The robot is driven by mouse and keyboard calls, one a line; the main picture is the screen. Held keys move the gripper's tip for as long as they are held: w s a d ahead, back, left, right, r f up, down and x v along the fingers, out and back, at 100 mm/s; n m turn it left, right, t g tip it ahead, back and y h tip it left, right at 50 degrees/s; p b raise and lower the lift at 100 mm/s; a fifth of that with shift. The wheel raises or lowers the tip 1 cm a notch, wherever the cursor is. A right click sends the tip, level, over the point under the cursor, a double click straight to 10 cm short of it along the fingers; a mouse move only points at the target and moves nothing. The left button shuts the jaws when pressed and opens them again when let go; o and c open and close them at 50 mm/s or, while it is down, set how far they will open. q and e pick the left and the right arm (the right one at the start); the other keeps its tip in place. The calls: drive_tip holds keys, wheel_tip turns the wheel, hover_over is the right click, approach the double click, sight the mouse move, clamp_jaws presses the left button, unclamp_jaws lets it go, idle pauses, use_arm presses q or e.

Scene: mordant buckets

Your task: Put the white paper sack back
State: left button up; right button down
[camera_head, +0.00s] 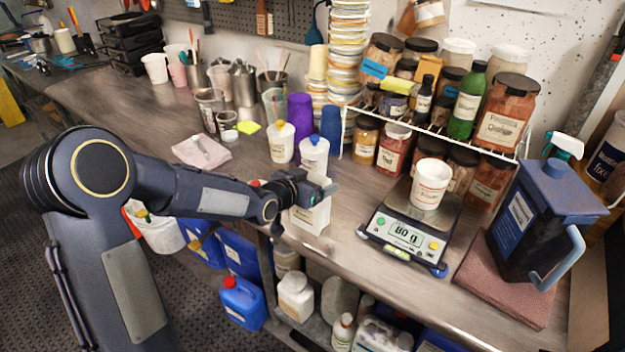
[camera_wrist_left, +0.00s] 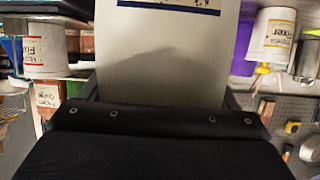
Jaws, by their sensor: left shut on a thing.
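The white paper sack (camera_head: 311,216) is near the front edge of the bench, left of the scale, with its upper part partly hidden by my left gripper (camera_head: 318,186). That gripper is shut on the sack. I cannot tell whether the sack's base touches the bench. In the left wrist view the sack's pale face (camera_wrist_left: 170,60) fills the middle between the fingers, with a strip of a dark blue and yellow label at the top. My right gripper is not in view.
The scale (camera_head: 402,238) bears a white cup (camera_head: 431,184), and its display seems to read 80 g. White bottles (camera_head: 314,153) stand just behind the sack. A dark blue jug (camera_head: 532,225) stands at the right. Jars fill a wire rack (camera_head: 440,130) behind. Blue containers (camera_head: 243,303) sit below the bench.

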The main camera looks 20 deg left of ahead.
use_arm(q)
drive_tip(key=shift+r, duration=0.1)
drive_tip(key=shift+f+b, duration=0.25)
drive_tip(key=shift+b, duration=0.05)
drive_tip(key=o, duration=1.4)
drive_tip(key=shift+s+a+r+p, duration=0.1)
drive_tip(key=shift+s+r+p, duration=0.1)
drive_tip(key=shift+r+p, duration=0.1)
drive_tip(key=s+a+r+n+g+y, duration=0.2)
drive_tip(key=s+a, duration=0.2)
drive_tip(key=s, duration=0.6)
drive_tip(key=s+a+r+n+g+y, duration=0.1)
drive_tip(key=s+a+r+n+y, duration=0.2)
drive_tip(key=s, duration=0.8)
drive_tip(key=s+d+f+g+h, duration=0.1)
drive_tip(key=s+g+h, duration=0.1)
drive_tip(key=s, duration=0.5)
drive_tip(key=s+d+f+g+h, duration=0.1)
drive_tip(key=s+d+g+h, duration=0.1)
drive_tip(key=s, duration=0.6)
drive_tip(key=shift+s+n, duration=0.15)
drive_tip(key=shift+n, duration=0.15)
drive_tip(key=shift+d, duration=0.1)
